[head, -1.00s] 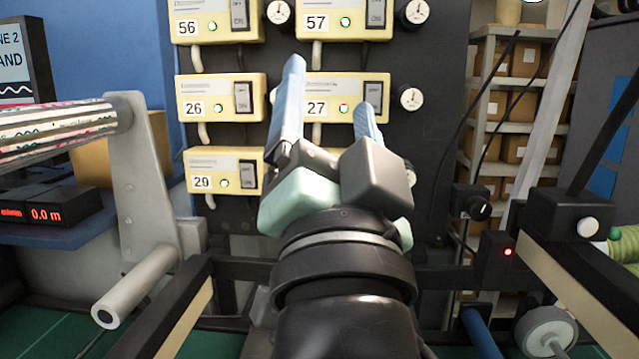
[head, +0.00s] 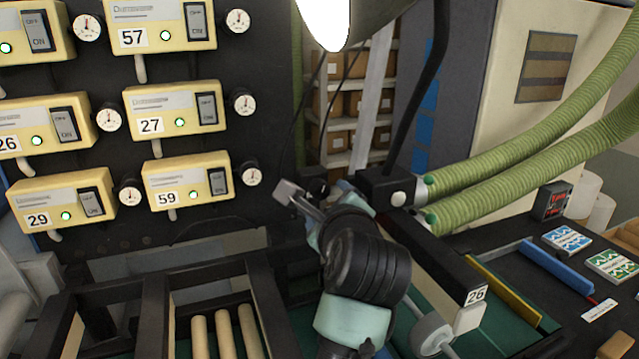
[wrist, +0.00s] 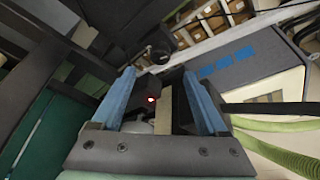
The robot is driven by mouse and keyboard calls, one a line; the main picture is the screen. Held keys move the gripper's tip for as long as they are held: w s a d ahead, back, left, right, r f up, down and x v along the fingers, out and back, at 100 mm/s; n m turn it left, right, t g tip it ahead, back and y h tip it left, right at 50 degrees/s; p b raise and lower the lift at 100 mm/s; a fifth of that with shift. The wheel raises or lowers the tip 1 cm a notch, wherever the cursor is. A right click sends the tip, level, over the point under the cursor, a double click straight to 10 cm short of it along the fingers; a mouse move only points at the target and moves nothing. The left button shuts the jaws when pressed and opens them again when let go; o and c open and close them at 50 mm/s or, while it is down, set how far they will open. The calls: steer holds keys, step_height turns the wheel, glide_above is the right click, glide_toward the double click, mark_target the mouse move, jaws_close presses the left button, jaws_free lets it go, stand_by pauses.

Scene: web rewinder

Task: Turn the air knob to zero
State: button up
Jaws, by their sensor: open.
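A round black knob (wrist: 160,53) on a small dark box shows beyond the fingertips in the wrist view; I take it for the air knob. Its pointer and setting are too small to read. In the head view, a dark knob box (head: 318,187) sits just behind my gripper (head: 325,205), which partly hides it. In the wrist view, my gripper (wrist: 160,76) has its two blue fingers wide apart with nothing held between them. The knob lies beyond the fingertips, apart from them.
A dark box with a red light (wrist: 151,99) shows between the fingers. A black box with a white round button (head: 398,198) and green hoses (head: 540,130) stands right of my gripper. Numbered yellow controllers with gauges (head: 180,108) fill the left panel. Rollers (head: 222,335) lie below.

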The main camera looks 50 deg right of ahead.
mark_target(320, 192)
steer(key=p+x, duration=0.1)
steer(key=x, duration=0.3)
steer(key=p+x, duration=0.2)
steer(key=x, duration=0.1)
steer(key=shift+w+d+r+p, duration=0.1)
steer(key=shift+w+d+p, duration=0.2)
steer(key=shift+w, duration=0.05)
steer(key=shift+p+x, duration=0.3)
steer(key=shift+x, duration=0.6)
steer(key=shift+f, duration=0.2)
jaws_close()
